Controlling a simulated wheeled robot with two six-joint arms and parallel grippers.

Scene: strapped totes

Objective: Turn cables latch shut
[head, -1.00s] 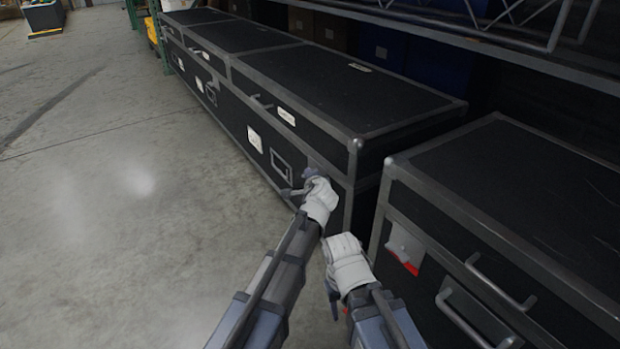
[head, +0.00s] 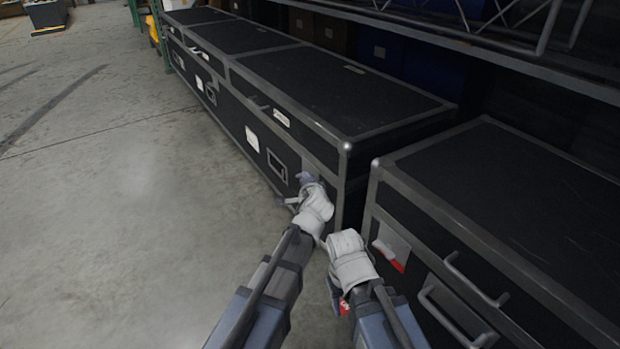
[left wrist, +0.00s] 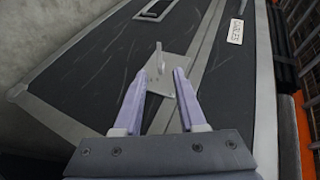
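The cables case (head: 310,160) is the black, grey-edged case nearest on the left. Its white label (head: 282,118) also shows in the left wrist view (left wrist: 236,31), where it seems to read CABLES. In the left wrist view the latch, a pale metal plate with a raised lever (left wrist: 159,57), is just ahead of my left gripper (left wrist: 160,76). The two fingers are apart, at either side of the plate's lower part, with nothing gripped. In the head view my left gripper (head: 298,190) is at the case's near end and hides the latch. My right gripper (head: 335,292) hangs low, its fingers mostly hidden.
A second black case (head: 500,190) stands close at right, with metal handles and a latch (head: 390,253) showing red. A narrow gap separates the cases. Shelving (head: 480,45) overhangs behind. Open concrete floor (head: 120,200) lies to the left.

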